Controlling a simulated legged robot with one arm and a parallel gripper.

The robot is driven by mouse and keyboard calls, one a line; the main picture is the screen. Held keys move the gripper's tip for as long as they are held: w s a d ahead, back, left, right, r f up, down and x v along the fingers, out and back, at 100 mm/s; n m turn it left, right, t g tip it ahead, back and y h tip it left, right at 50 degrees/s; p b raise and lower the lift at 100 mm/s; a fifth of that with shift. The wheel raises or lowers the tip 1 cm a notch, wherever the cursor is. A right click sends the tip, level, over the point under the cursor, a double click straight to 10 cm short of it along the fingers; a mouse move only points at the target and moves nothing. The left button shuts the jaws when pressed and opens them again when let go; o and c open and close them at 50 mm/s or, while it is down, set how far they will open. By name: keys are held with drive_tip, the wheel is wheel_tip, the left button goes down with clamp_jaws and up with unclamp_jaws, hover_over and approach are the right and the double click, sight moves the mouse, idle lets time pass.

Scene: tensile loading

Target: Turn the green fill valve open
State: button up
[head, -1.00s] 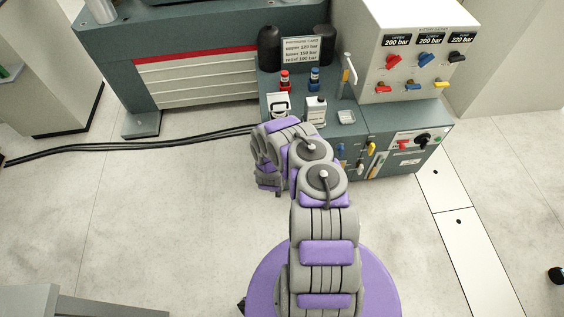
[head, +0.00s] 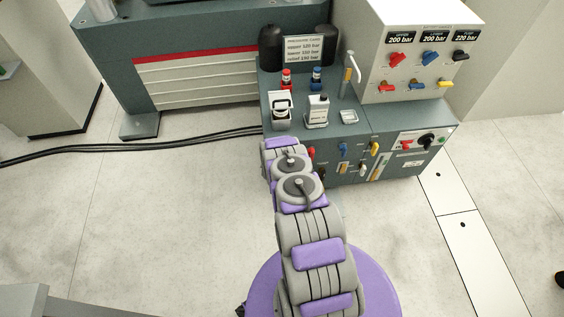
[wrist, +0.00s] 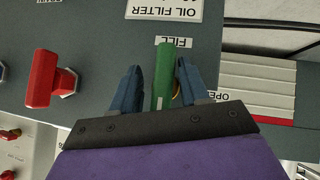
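The green fill valve handle (wrist: 163,75) shows in the wrist view as an upright green bar below an upside-down FILL label (wrist: 174,42). My gripper (wrist: 160,66) is open, with one blue finger on each side of the handle. A gap shows between the handle and each finger, wider on the left. In the head view my arm hides both the gripper and the green valve.
A red handle (wrist: 45,80) is on the same panel, left of my gripper. In the head view, blue (head: 343,149) and yellow (head: 375,147) handles sit on the cabinet front. Black hoses (head: 150,142) cross the floor at left.

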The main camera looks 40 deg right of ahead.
drive_tip(key=shift+a+r, duration=0.15)
drive_tip(key=shift+a, duration=0.35)
drive_tip(key=shift+d+f, duration=0.2)
drive_tip(key=shift+d, duration=0.2)
drive_tip(key=c, duration=0.4)
drive_tip(key=shift+a, duration=0.15)
clamp_jaws()
